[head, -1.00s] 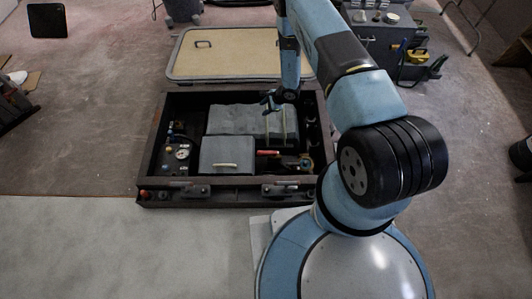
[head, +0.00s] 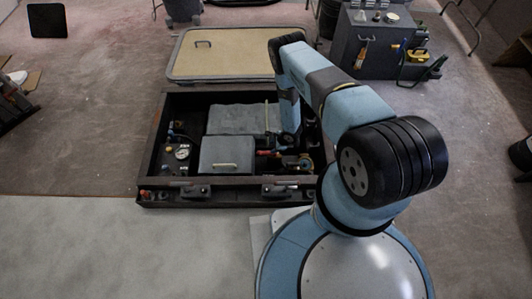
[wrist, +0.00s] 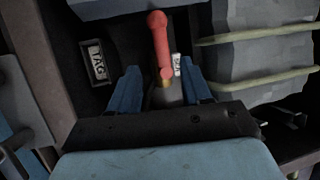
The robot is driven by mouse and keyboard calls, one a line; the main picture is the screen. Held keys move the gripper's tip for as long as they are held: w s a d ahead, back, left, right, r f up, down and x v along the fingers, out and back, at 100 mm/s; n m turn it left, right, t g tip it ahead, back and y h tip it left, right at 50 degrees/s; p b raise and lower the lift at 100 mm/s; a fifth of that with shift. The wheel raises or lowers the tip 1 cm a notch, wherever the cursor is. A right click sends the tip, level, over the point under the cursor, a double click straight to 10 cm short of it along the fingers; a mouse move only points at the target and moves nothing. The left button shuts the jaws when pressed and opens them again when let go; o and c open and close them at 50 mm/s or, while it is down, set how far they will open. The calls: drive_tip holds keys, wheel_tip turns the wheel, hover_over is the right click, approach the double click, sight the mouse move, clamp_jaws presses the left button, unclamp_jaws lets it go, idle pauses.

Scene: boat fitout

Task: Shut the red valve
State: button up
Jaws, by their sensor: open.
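The red valve (wrist: 158,38) has a straight lever handle, seen in the wrist view running up from a brass-coloured pivot at its lower end. In the head view a small part of the red handle (head: 263,153) shows inside the dark open box, right of the front grey block. My gripper (wrist: 162,82) is open, with one blue finger on each side of the lever's pivot end. I cannot tell whether either finger touches it. In the head view my gripper (head: 273,142) is low in the box and partly hidden by my arm.
The dark box (head: 225,181) has raised walls around the valve. Grey blocks (head: 226,150) with pale straps stand close by. A gauge (head: 182,153) sits at the left, and a white tag (wrist: 97,60) lies near the valve. The tan lid (head: 225,60) lies behind the box.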

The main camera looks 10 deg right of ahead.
sight(265, 153)
drive_tip(key=x, duration=1.1)
drive_tip(key=shift+f, duration=0.1)
drive_tip(key=shift+c, duration=0.4)
clamp_jaws()
